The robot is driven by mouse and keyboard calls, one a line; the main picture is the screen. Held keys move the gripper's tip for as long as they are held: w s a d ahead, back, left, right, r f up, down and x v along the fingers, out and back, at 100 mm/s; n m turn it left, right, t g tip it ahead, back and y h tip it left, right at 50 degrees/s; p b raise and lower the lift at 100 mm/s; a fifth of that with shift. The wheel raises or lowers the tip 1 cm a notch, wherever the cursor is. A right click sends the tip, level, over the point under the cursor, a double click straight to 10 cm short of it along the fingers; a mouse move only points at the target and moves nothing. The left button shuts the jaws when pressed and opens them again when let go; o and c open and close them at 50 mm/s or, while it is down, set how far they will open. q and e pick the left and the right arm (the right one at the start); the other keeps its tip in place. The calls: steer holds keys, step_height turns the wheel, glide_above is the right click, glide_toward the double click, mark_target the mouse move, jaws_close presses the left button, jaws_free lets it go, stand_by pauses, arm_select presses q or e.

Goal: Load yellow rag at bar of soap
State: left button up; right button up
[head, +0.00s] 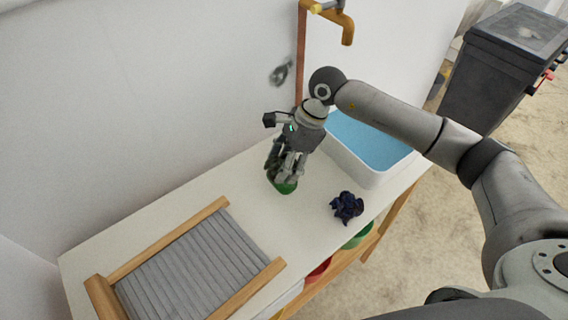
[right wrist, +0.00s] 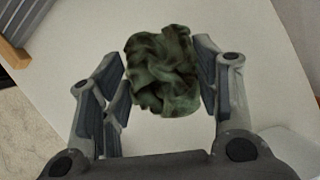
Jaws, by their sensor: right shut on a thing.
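My right gripper (head: 284,176) points down over the white worktop, just left of the basin, shut on a crumpled rag. In the right wrist view the rag (right wrist: 163,70) sits between both fingers and looks dark olive green, not clearly yellow. In the head view the fingers mostly hide the rag. No other bar of soap can be made out. My left gripper is not in view.
A dark blue crumpled cloth (head: 347,207) lies at the worktop's front edge. A white basin (head: 372,178) with blue water stands behind it, below a copper tap (head: 302,50). A wooden-framed washboard (head: 190,262) fills the left end. Bare worktop (head: 265,215) lies between.

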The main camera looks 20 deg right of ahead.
mark_target(275, 165)
steer(key=shift+r+p, duration=1.1)
steer(key=shift+r, duration=1.65)
